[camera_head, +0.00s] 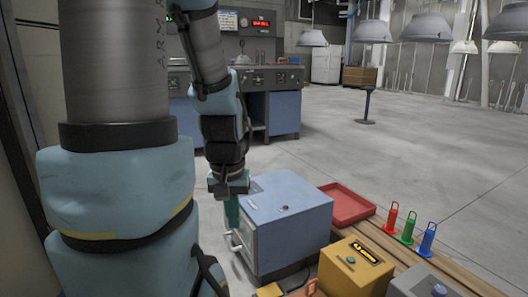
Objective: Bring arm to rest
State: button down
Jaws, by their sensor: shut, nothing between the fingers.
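My arm takes up the left side of the view, with its end pointing down. My gripper (232,216) hangs just left of a blue box (288,212) with a handle on its front. The teal fingers look shut, with nothing seen between them. I cannot tell whether the fingers touch the box or only stand beside it.
A wooden bench (455,270) carries a red tray (348,204), red, green and blue tagged pegs (408,228), a yellow box (355,270) and a grey button box (425,287). Hoods (430,27) hang at the back. A console (283,108) stands behind; the floor (420,150) between is clear.

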notch_tip(320, 180, up, 37)
jog(key=p, duration=3.5)
jog(key=shift+p, duration=0.4)
